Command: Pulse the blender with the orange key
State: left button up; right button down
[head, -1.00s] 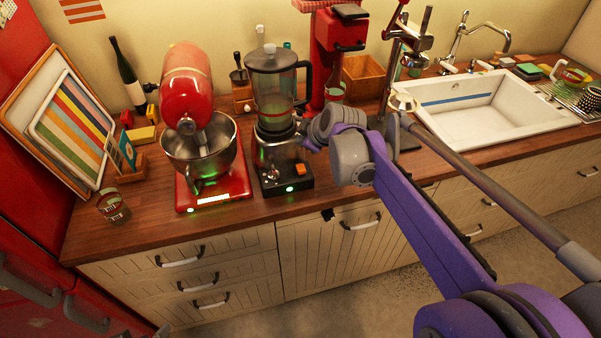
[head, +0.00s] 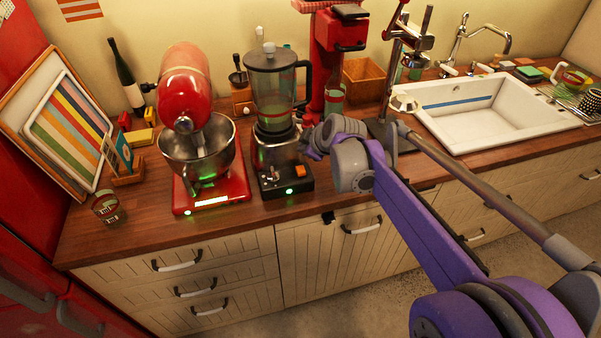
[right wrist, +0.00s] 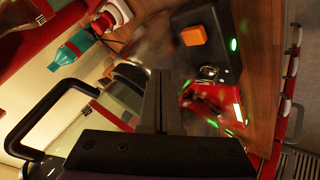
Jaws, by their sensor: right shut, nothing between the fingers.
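The blender (head: 277,95) stands on the counter with a clear lidded jar over a dark base (head: 288,183). The orange key (head: 300,171) is on the base, beside a lit green light. It also shows near the top of the right wrist view (right wrist: 194,35). My right gripper (head: 306,142) is at the right side of the blender, above and behind the key; its tips are hard to make out there. In the right wrist view its fingers (right wrist: 163,90) are shut and empty, apart from the key. My left gripper is not in view.
A red stand mixer (head: 188,95) with a steel bowl stands left of the blender. A red appliance (head: 338,45) and a metal press stand (head: 410,60) are behind and right. The white sink (head: 490,110) is further right. Some counter in front is clear.

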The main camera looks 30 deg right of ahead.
jog(key=b, duration=0.2)
send_over(304, 171)
notch_tip(304, 171, down, 4)
jog(key=shift+s+a+f, duration=0.1)
jog(key=shift+s, duration=0.05)
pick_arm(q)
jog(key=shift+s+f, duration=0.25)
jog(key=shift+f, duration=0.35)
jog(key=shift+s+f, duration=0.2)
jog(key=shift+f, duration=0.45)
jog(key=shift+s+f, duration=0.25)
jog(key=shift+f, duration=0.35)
pick_arm(e)
jog(key=shift+f, duration=0.45)
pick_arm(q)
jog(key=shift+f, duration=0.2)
pick_arm(e)
jog(key=shift+f, duration=0.4)
pick_arm(q)
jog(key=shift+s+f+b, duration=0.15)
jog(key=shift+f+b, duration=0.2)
jog(key=shift+b, duration=0.15)
pick_arm(e)
jog(key=shift+f, duration=0.6)
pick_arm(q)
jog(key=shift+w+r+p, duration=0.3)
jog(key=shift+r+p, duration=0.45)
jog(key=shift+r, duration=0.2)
pick_arm(e)
jog(key=shift+r, duration=1.05)
